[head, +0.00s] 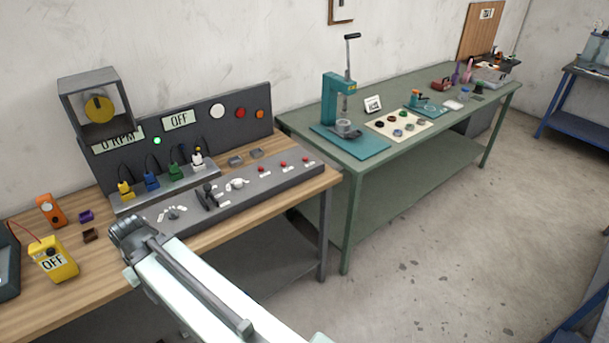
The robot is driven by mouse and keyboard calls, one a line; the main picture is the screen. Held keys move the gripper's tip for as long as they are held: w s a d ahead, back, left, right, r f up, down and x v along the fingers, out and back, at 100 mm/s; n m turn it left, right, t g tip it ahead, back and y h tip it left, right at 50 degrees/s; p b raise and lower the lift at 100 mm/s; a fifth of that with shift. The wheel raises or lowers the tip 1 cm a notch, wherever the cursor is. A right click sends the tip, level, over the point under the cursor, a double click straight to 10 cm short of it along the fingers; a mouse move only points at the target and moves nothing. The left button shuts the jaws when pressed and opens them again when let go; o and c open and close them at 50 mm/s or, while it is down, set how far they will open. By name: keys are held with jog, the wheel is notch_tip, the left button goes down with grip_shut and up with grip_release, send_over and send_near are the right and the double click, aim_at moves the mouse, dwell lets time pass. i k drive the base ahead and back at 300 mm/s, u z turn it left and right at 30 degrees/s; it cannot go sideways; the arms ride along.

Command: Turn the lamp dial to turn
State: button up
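The sloped grey control panel (270,176) lies along the front of the wooden bench. At its left end is a small dial (174,212) with several white labels around it. Farther right is a pale knob (237,184), also with small labels. I cannot read the labels, so I cannot tell which one is the lamp dial. Round lamps in white (217,111), red (239,113) and orange (260,113) sit on the dark upright board. My arm's dark end (128,236) is left of and in front of the panel; its fingers cannot be made out.
A black lever (207,195) stands between the dial and knob. Red buttons (283,164) line the panel's right part. Coloured plugs (152,181) stand behind it. A yellow meter (53,258) reading OFF is at left. A green table (440,92) with a press (338,100) stands right.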

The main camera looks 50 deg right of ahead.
aim_at(237, 183)
jog(key=z, duration=1.1)
jog(key=i, duration=1.05)
jog(key=z, duration=0.3)
jog(key=k, duration=1.65)
jog(key=u, duration=1.05)
jog(key=i, duration=1)
